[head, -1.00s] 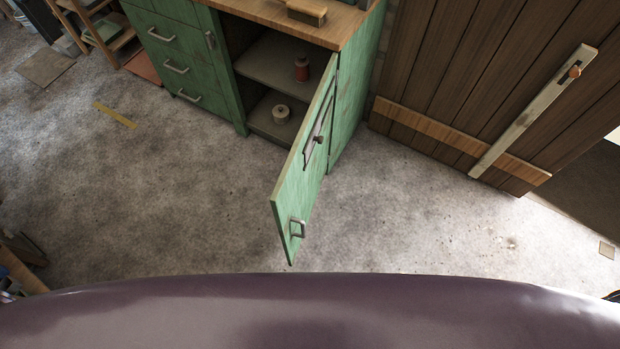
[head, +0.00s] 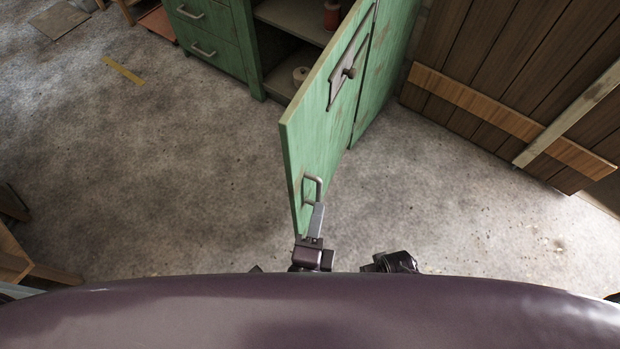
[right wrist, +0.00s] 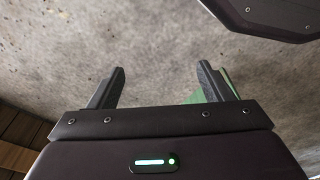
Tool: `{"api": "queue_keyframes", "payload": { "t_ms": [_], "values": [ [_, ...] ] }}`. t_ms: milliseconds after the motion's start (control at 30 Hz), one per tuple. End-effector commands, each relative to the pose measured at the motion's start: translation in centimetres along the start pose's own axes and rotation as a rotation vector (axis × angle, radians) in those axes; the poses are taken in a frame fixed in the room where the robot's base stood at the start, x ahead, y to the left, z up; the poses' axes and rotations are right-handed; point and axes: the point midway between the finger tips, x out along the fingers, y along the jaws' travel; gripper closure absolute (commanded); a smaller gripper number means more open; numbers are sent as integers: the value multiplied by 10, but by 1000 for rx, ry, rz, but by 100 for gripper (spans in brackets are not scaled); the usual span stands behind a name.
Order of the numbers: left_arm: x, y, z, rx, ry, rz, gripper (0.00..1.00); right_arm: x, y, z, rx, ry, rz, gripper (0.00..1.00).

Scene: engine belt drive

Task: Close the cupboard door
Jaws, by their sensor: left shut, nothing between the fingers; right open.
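The green cupboard door (head: 315,135) stands wide open, swung out toward me from the green cupboard (head: 392,70). Its metal handle (head: 313,188) is near the door's free edge. My left gripper (head: 317,208) is shut and empty, with its tip at the lower part of the handle; I cannot tell whether it touches. My right gripper (right wrist: 162,72) is open and empty in the right wrist view, above bare floor. A green strip, probably the door, shows behind its right finger. In the head view only part of my right arm's end shows, right of the left gripper.
Inside the cupboard a red spool (head: 331,15) and a pale round item (head: 300,75) sit on shelves. Green drawers (head: 208,30) are left of the opening. A wooden plank door (head: 480,60) stands right.

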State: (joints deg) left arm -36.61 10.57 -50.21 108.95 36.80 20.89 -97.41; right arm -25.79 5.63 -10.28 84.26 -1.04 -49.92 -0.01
Motion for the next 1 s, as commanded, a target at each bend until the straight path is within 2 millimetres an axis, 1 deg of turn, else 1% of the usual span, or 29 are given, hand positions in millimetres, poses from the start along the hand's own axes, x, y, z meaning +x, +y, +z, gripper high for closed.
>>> {"api": "queue_keyframes", "payload": {
  "t_ms": [33,133,267,367,600,700,800,900,1000],
  "values": [
    [-1,-3,0,14,-11,-20,100,5,0,-1,0,1,0,27],
    [0,-14,0,35,-21,-41,100,1,0,-4,-1,2,0,27],
    [13,-18,1,37,-24,-45,100,-4,-1,-7,-2,1,-1,27],
    [31,-18,1,36,-24,-46,100,-8,-2,-9,-4,1,-3,27],
    [83,-20,3,36,-24,-44,100,-23,-5,-17,-12,-4,-8,27],
    [102,-20,3,36,-23,-43,100,-30,-6,-20,-15,-7,-10,27],
    [102,-20,22,40,-22,-40,100,-32,-6,-20,-15,-10,-10,27],
    [105,-21,32,38,-21,-39,100,-34,-7,-21,-16,-9,-11,27],
    [106,-21,38,37,-20,-39,100,-35,-7,-21,-16,-9,-11,27]
  ]
}}
